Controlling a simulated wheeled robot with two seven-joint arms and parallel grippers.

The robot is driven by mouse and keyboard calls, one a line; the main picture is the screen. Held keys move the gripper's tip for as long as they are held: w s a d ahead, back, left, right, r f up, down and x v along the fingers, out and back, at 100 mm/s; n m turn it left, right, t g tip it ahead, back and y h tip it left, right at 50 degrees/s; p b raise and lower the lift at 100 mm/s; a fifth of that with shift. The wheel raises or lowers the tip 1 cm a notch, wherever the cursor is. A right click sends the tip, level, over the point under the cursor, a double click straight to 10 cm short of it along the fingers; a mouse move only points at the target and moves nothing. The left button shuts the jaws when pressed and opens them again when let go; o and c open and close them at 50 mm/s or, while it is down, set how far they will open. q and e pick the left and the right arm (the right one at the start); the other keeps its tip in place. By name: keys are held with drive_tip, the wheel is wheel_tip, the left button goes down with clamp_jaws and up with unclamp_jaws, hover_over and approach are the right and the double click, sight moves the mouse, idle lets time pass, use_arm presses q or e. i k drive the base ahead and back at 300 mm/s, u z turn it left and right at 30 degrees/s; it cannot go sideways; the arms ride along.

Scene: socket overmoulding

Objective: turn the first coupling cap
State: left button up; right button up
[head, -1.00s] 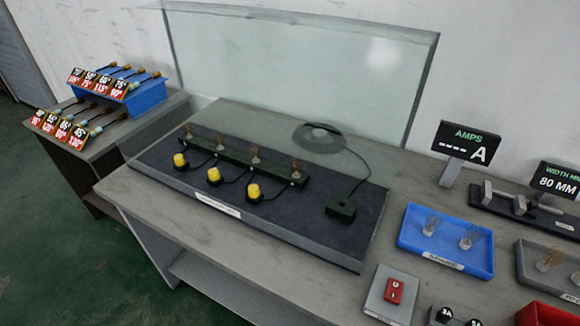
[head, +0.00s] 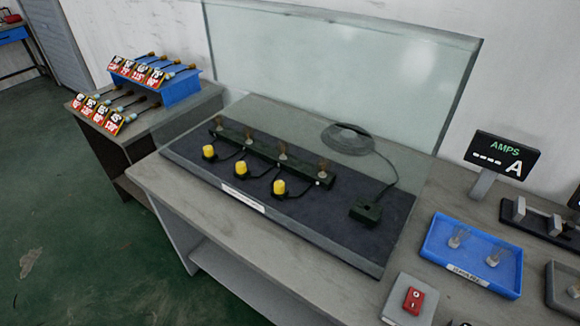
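Three yellow coupling caps stand in a row on the dark mat (head: 330,232) of the bench: a left cap (head: 208,152), a middle cap (head: 241,169) and a right cap (head: 279,187). Each sits on a small black base with a thin black cable running to the dark green rail (head: 262,150) behind. The rail carries several small upright brownish-clear pieces. I cannot tell which cap counts as the first. Neither of my grippers is in view.
A clear screen (head: 340,70) stands behind the mat. A side table with a blue stand (head: 180,90) is at left.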

sight(208, 151)
drive_tip(key=u, duration=2.25)
drive_tip(key=i, duration=1.25)
drive_tip(key=z, duration=2.95)
